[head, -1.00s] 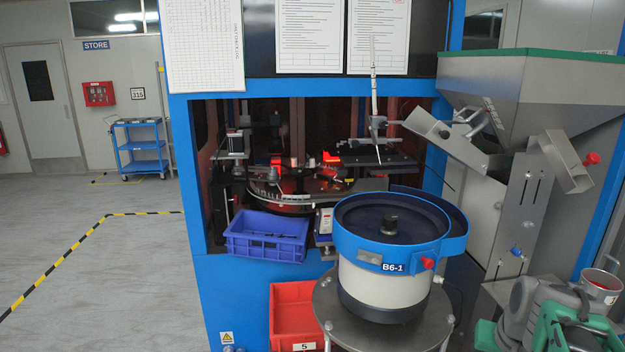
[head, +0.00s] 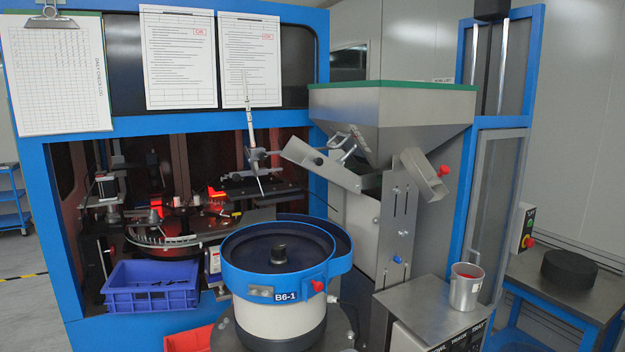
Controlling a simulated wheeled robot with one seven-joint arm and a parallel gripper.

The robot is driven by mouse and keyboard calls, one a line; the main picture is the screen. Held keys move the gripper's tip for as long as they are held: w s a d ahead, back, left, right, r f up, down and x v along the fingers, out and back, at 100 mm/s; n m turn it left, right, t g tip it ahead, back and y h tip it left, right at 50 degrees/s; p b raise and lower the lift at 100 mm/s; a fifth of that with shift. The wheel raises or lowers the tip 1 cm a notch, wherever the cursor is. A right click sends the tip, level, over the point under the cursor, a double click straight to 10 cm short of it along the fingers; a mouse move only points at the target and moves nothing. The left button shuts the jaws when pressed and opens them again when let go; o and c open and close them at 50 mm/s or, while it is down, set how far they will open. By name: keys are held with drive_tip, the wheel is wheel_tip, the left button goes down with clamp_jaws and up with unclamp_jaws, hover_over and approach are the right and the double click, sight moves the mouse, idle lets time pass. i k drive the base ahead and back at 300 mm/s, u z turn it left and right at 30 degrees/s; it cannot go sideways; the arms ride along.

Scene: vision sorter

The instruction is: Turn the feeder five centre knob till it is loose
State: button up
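The bowl feeder (head: 258,322) stands at the lower middle of the head view, with a white drum, a blue rim and the label B6-1. No "five" shows on it. Its dark centre knob (head: 279,256) rises from the middle of the dark bowl floor. I cannot tell whether the knob is tight or loose. A red knob (head: 318,286) sits on the outside of the blue rim.
A steel hopper (head: 388,120) and its chute stand behind and right of the feeder. A metal cup (head: 466,288) stands on a steel control box (head: 420,310). A blue bin (head: 150,288) is at left, a red bin (head: 188,340) low in front. A side table (head: 565,290) is at right.

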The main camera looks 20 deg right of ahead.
sight(279, 250)
drive_tip(key=u, duration=1.7)
drive_tip(key=k, duration=0.75)
drive_tip(key=z, duration=1.5)
drive_tip(key=i, duration=0.5)
drive_tip(key=u, duration=0.05)
